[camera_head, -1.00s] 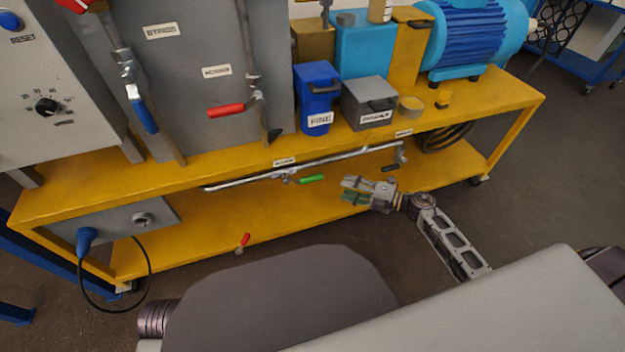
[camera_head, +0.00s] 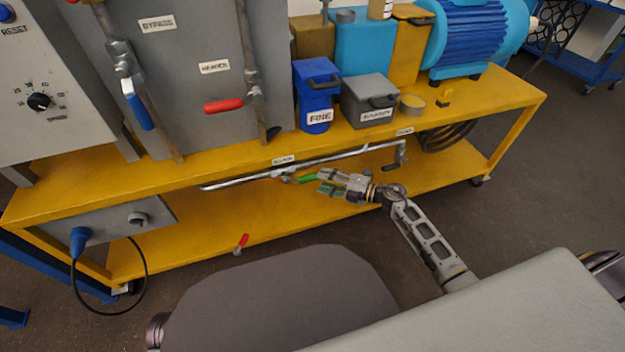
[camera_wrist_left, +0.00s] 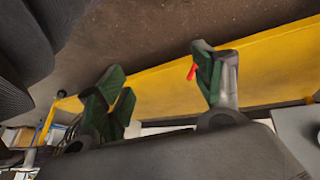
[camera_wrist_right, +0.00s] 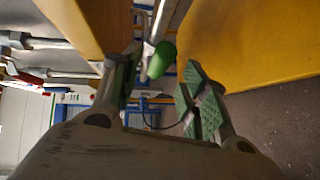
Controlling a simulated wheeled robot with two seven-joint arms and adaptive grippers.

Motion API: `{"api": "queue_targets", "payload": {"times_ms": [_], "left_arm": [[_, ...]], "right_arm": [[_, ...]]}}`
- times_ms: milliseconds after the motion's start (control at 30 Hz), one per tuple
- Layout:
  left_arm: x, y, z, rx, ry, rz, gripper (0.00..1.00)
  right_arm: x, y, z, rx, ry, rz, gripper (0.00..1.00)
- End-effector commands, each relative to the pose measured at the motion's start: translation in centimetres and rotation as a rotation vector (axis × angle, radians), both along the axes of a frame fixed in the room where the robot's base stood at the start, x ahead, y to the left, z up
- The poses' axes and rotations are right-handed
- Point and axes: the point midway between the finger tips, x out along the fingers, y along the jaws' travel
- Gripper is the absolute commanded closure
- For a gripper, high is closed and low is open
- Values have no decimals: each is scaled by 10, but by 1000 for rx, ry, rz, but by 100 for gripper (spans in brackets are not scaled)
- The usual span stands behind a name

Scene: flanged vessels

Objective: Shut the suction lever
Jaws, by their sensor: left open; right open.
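A green lever (camera_head: 302,180) sits on the silver pipe under the yellow bench top, below a small label too blurred to read surely. It points right, roughly along the pipe. My right gripper (camera_head: 324,181) is open just right of its free end, fingers pointing left. In the right wrist view the green lever's rounded end (camera_wrist_right: 161,60) shows between the open fingers, closer to the left finger; whether they touch I cannot tell. My left gripper (camera_wrist_left: 160,85) is open and empty in the left wrist view, with the yellow lower shelf beyond; it is hidden in the head view.
The yellow bench top (camera_head: 215,155) overhangs the pipe, and the lower shelf (camera_head: 200,225) lies below it. A small red lever (camera_head: 241,241) is at the lower shelf's front. Red (camera_head: 224,106) and blue (camera_head: 139,107) handles are on the grey panel. A black handle (camera_head: 391,168) hangs at right.

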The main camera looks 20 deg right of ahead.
Motion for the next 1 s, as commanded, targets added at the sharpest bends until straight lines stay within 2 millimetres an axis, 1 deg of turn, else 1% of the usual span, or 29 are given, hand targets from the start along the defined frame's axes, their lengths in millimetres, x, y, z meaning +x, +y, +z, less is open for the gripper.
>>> {"api": "queue_targets", "payload": {"times_ms": [33,200,400,600,900,1000], "left_arm": [[1,-1,-5,-5,-6,2,33],[3,-4,-14,-27,-28,9,33],[-1,-6,-30,-44,-35,19,33],[-2,-8,-36,-53,-41,24,33],[0,-8,-34,-54,-47,24,33],[2,-7,-32,-53,-51,23,33]], "right_arm": [[5,5,-2,0,-1,0,56],[18,20,-5,1,-1,0,56],[30,33,-7,2,0,1,56],[35,39,-8,-1,1,0,56],[36,40,-8,-1,1,0,56],[36,39,-8,-1,1,0,69]]}}
